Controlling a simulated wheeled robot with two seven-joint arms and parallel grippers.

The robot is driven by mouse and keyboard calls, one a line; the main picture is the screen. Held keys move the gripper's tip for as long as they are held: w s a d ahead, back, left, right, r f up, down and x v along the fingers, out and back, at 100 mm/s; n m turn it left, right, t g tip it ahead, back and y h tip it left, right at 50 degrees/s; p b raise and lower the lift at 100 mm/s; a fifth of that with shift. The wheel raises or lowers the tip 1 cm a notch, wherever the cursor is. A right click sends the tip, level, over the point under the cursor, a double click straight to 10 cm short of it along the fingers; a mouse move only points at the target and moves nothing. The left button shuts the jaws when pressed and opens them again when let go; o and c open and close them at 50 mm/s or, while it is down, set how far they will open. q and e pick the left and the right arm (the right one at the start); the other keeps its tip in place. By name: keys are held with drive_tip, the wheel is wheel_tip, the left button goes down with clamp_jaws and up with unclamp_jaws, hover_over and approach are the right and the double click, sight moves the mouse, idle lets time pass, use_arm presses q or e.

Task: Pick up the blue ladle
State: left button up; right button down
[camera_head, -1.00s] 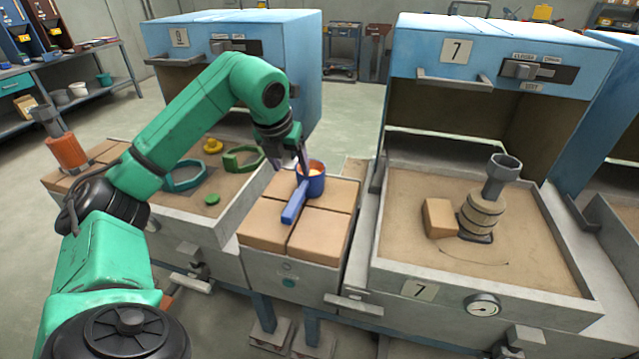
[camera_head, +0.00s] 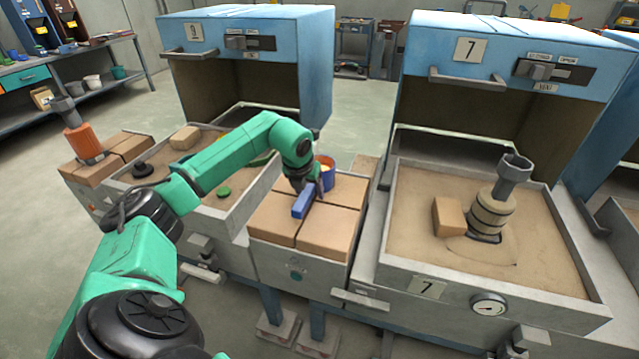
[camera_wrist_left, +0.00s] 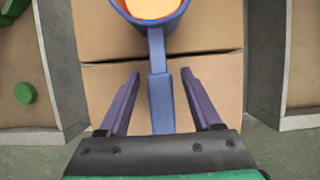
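The blue ladle (camera_head: 306,197) rests on tan blocks between two sand trays. Its bowl, with orange-and-pale contents, is at the far end and its handle points toward me. In the left wrist view the ladle handle (camera_wrist_left: 160,95) runs between the two fingers of my left gripper (camera_wrist_left: 159,82). The fingers are open, one on each side, with a gap to the handle on both sides. In the head view my left gripper (camera_head: 300,187) is over the handle, and its fingers are mostly hidden. My right gripper is not in view.
The tan blocks (camera_head: 327,225) form a flat top. To the right is a sand tray (camera_head: 410,267) with a block (camera_head: 449,217) and a stacked round piece (camera_head: 491,213). To the left, another tray (camera_head: 236,215) holds green pieces, and an orange cylinder (camera_head: 82,142) stands beyond it.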

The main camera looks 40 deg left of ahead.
use_arm(q)
clamp_jaws()
drive_tip(key=shift+r, duration=0.15)
